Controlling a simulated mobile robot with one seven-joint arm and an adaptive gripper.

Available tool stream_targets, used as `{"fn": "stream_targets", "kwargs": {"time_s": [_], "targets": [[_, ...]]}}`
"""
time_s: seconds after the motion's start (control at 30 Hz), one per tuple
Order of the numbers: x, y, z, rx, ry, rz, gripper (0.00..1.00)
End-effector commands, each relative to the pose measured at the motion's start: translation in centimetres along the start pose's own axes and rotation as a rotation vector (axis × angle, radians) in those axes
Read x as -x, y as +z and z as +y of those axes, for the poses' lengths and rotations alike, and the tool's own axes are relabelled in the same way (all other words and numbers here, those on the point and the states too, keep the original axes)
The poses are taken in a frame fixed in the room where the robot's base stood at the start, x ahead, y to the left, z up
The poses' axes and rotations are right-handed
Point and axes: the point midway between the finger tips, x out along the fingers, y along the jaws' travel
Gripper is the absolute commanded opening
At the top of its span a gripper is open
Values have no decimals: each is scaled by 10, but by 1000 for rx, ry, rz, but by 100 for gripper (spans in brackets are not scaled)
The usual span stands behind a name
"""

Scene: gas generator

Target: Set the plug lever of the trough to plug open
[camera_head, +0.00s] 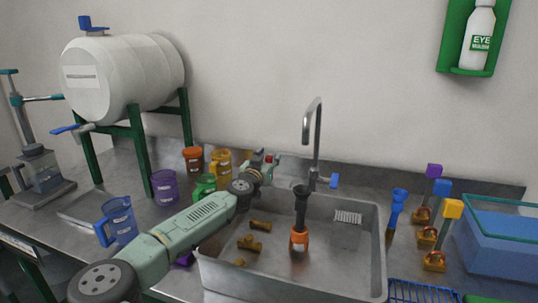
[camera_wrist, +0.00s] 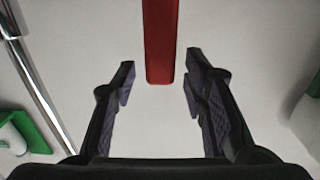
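The trough (camera_head: 375,245) is a grey metal basin set in the bench in the head view. A red bar (camera_wrist: 161,40), which looks like the plug lever, comes down from the top edge of the wrist view. Its lower end lies between my fingertips in the picture, with a gap on each side. My gripper (camera_wrist: 160,84) is open and empty. In the head view my gripper (camera_head: 268,163) is behind the trough's back left corner, with a small red bit beside it. The lever's base is hidden, and I cannot tell its depth from the fingers.
A tall metal tap (camera_head: 316,130) with a blue handle stands right of my gripper. Orange (camera_head: 220,162), green (camera_head: 205,184) and purple (camera_head: 164,185) vessels stand to the left. A black and orange tool (camera_head: 300,215) and brown pieces (camera_head: 250,243) are in the trough.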

Motion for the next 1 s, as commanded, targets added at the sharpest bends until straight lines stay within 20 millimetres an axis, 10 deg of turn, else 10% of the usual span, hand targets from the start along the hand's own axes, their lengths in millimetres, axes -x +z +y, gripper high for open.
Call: {"fn": "stream_targets", "kwargs": {"time_s": [0.4, 1.0], "targets": [[-9, 1, 0, 0, 0, 0, 40], [-8, 0, 0, 0, 0, 0, 0]]}}
